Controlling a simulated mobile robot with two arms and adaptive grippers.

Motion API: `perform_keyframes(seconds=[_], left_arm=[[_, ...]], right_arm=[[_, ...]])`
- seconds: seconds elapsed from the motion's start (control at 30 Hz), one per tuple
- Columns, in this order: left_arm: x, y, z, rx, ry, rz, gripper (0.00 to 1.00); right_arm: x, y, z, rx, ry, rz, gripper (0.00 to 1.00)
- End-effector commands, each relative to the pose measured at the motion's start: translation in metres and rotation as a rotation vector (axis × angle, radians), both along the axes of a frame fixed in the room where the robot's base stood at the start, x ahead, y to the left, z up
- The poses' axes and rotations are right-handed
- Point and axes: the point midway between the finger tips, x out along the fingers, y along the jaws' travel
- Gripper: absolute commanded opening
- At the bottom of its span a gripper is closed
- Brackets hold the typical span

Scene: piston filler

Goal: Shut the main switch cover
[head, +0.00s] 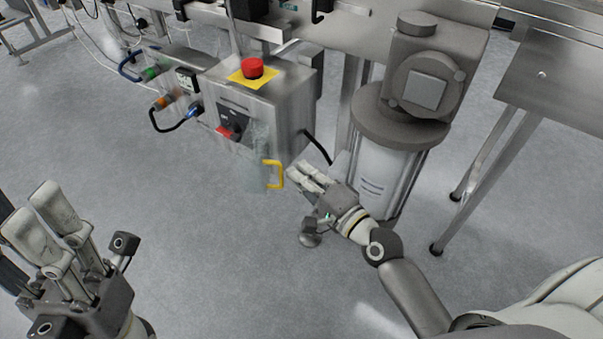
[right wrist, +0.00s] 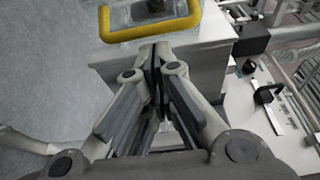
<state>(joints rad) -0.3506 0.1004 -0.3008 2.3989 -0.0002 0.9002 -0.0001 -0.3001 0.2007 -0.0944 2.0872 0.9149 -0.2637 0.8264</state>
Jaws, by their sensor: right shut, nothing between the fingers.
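The main switch cover (head: 258,162) is a clear, see-through flap with a yellow handle (head: 274,174). It stands open, swung out from the front of the grey switch box (head: 285,112). The black main switch (head: 232,122) shows uncovered on that front. My right gripper (head: 293,173) is shut and empty, with its tips just right of the handle. In the right wrist view the yellow handle (right wrist: 150,33) lies just beyond the shut fingertips (right wrist: 157,52); I cannot tell whether they touch. My left gripper (head: 45,212) is low at the left, far from the cover; its opening is unclear.
A red emergency button (head: 252,68) on a yellow plate tops the box. Cabled connectors (head: 165,103) sit left of it. A motor on a steel cylinder (head: 380,170) stands close right of my right gripper. A steel table (head: 560,75) is farther right. The floor in front is clear.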

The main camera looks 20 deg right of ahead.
Motion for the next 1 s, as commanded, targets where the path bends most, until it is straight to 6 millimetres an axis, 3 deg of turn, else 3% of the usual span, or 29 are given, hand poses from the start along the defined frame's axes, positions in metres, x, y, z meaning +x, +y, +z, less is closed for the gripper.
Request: perform_keyframes(seconds=[1.0], left_arm=[[0.0,0.0,0.012,0.0,-0.001,0.001,0.4]], right_arm=[[-0.001,0.014,0.001,0.001,0.001,-0.041,0.0]])
